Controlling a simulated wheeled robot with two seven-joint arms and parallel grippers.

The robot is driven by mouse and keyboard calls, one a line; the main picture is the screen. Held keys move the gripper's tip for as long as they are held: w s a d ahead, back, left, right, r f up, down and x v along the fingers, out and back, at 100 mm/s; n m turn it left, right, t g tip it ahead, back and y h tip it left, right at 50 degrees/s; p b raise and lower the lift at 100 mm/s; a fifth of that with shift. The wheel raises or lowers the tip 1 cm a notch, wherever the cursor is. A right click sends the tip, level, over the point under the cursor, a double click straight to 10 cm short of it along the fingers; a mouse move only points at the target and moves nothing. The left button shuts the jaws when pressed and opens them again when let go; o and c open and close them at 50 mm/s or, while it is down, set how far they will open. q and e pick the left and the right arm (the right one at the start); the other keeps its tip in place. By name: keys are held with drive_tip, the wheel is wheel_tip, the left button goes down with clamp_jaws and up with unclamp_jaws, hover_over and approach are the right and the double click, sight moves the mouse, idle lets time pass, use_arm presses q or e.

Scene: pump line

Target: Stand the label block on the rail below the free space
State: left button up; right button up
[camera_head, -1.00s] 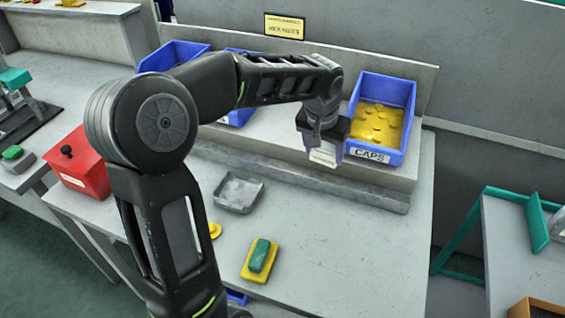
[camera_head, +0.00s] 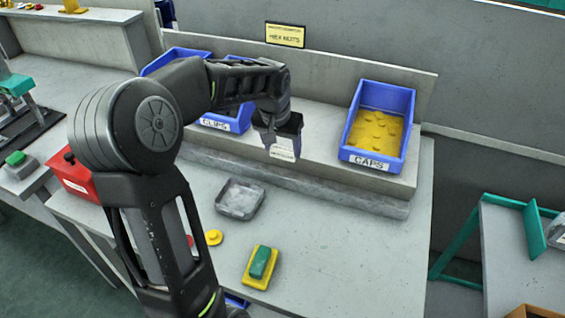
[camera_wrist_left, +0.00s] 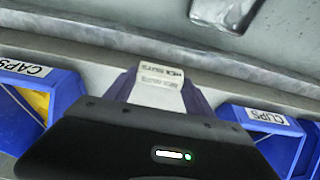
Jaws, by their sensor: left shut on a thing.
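My left gripper (camera_head: 280,140) is shut on the label block (camera_head: 284,152), a white block whose print appears to read HEX NUTS. The block also shows between the fingers in the left wrist view (camera_wrist_left: 158,88). The gripper holds it over the front of the shelf, left of the middle of the free space (camera_head: 318,125) between the blue CLIPS bin (camera_head: 238,122) and the blue CAPS bin (camera_head: 372,165). The grey rail (camera_head: 310,185) runs along the shelf's foot. I cannot tell whether the block touches anything below. My right gripper is not in view.
A yellow HEX NUTS sign (camera_head: 285,35) hangs on the wall behind. A grey tray (camera_head: 240,198), a yellow-and-green block (camera_head: 260,267) and a yellow round piece (camera_head: 214,237) lie on the table in front. A red box (camera_head: 75,180) stands at the left.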

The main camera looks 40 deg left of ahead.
sight(282, 161)
use_arm(q)
drive_tip(key=shift+f, duration=0.85)
drive_tip(key=shift+f, duration=1.9)
drive_tip(key=o, duration=1.3)
drive_tip(key=shift+f, duration=0.1)
drive_tip(key=v, duration=1.2)
